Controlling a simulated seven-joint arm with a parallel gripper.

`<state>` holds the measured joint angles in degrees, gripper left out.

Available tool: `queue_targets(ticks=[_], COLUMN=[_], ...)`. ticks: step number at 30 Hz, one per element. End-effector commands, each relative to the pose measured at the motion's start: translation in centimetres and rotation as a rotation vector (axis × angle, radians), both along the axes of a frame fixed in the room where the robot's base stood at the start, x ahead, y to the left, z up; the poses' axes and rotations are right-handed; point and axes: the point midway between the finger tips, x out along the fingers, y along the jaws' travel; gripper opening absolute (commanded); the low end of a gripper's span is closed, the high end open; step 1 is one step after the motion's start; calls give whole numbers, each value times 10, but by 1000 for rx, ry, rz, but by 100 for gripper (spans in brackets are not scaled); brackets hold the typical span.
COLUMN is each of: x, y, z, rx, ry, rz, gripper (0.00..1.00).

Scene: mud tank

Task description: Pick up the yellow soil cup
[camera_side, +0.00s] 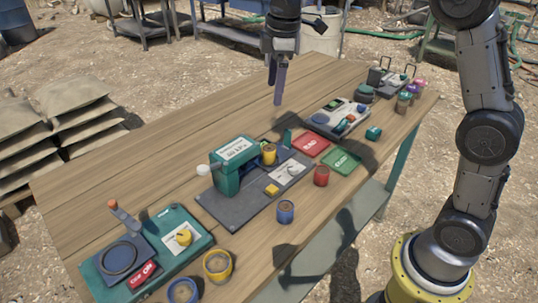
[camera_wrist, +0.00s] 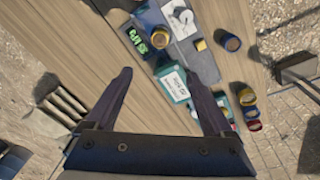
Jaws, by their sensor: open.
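A yellow cup (camera_side: 269,154) stands on the grey plate of a green-and-grey device near the middle of the table. A second cup with a yellow rim and dark contents (camera_side: 217,265) stands at the table's near edge. I cannot tell for sure which is the soil cup meant. My gripper (camera_side: 279,82) points down, high above the table behind the device. In the wrist view its fingers (camera_wrist: 164,80) are spread apart, with nothing held between them.
The green device (camera_side: 228,172) rises beside the yellow cup. Blue (camera_side: 285,212) and red (camera_side: 321,176) cups, a red tray (camera_side: 310,145) and a green tray (camera_side: 341,161) lie nearby. A teal unit (camera_side: 187,235) sits at front left. The back-left table boards are clear.

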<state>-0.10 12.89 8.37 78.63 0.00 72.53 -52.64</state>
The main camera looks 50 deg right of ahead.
Motion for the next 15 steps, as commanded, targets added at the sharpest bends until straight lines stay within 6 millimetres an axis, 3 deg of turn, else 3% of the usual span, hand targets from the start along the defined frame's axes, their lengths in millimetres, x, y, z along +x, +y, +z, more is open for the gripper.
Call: queue_targets(ticks=[1,5,15], x=[13,29,29], y=[0,0,0], z=[-18,-51,-102], rx=[0,0,0], ry=[31,86,138], rz=[0,-1,-3], gripper=[86,86,86])
